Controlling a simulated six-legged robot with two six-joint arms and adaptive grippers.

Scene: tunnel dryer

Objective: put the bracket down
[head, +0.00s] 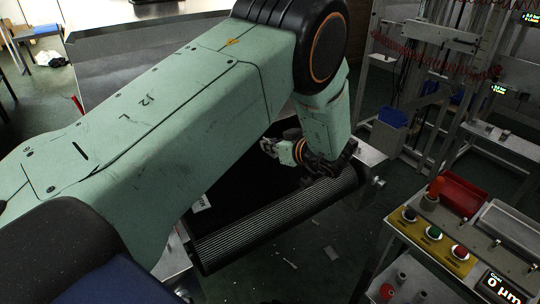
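My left arm crosses the view from the left and bends down over a black conveyor belt (245,185). My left gripper (304,160) is at the end of it, low over the belt near its ridged end roller (285,218). The gripper is small and dark here, partly covered by my own forearm, and I cannot tell whether its fingers are open or shut. I cannot make out a bracket for certain, in the gripper or on the belt. My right gripper is not in view.
A control stand with coloured buttons (434,233) and a red bin (462,194) is at the right. Metal racks (440,95) with a blue bin (392,117) stand behind it. A white label (202,204) lies by the belt's left side. Scraps litter the green floor.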

